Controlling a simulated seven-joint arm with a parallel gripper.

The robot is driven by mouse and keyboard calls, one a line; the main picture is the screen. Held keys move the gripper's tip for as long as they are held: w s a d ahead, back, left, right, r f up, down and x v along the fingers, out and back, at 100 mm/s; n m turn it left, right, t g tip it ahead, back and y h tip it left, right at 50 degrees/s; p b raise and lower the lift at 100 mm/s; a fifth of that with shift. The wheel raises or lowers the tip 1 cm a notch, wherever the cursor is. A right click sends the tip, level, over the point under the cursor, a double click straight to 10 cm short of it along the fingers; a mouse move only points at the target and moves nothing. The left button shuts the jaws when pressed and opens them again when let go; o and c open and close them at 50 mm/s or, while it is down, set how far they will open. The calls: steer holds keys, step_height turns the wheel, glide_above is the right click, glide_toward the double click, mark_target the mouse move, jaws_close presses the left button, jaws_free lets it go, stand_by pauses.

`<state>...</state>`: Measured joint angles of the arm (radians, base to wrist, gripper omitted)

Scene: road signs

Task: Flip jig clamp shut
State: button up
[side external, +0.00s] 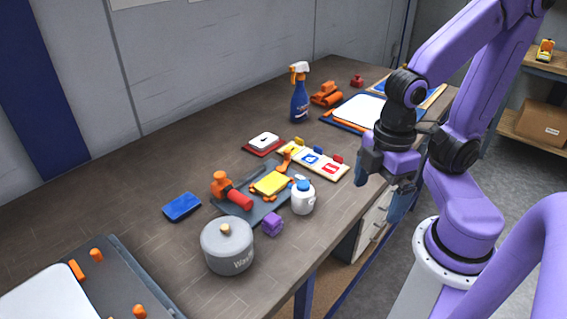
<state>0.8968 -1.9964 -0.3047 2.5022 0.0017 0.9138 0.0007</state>
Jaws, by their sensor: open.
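The jig is a dark grey plate (262,208) on the brown bench, with a yellow block (271,183) held among orange pieces. On its left side is an orange clamp body (219,182) with a thick red handle (240,201) and a dark bar beside it. I cannot tell the clamp arm's exact angle at this size. My gripper (381,187) is open and empty, pointing down near the bench's right edge. It is well to the right of the jig and touches nothing that I can see.
A white bottle with blue cap (303,197), a purple block (272,224) and a grey lidded pot (228,247) stand close in front of the jig. A blue block (182,207) lies left. A sign board (325,164) and spray bottle (299,98) are behind.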

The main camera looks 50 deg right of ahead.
steer(key=shift+w, duration=0.1)
steer(key=c, duration=1)
steer(key=shift+w+f+m, duration=0.15)
steer(key=shift+m, duration=0.55)
steer(key=c, duration=0.5)
steer(key=shift+w+m+g, duration=0.3)
steer(key=shift+m, duration=0.4)
jaws_close()
steer(key=w+d+f+m+y, duration=0.1)
steer(key=w+d+m+y, duration=0.15)
steer(key=w+m, duration=0.6)
steer(key=w+d+f+m+y, duration=0.1)
steer(key=w+d+m+y, duration=0.3)
steer(key=m, duration=0.8)
steer(key=w+d+f+m+t+h, duration=0.1)
steer(key=w+d+m+t, duration=0.2)
steer(key=d+m, duration=0.5)
steer(key=w+d+m+t+h, duration=0.1)
steer(key=w+d+m+t, duration=0.2)
steer(key=w+d+m, duration=0.3)
steer(key=d+m, duration=0.2)
steer(key=m, duration=0.2)
steer(key=shift+d+f+t+h, duration=0.25)
steer(key=shift+f+t+h, duration=0.1)
steer(key=shift+t, duration=0.05)
steer(key=shift+m, duration=0.25)
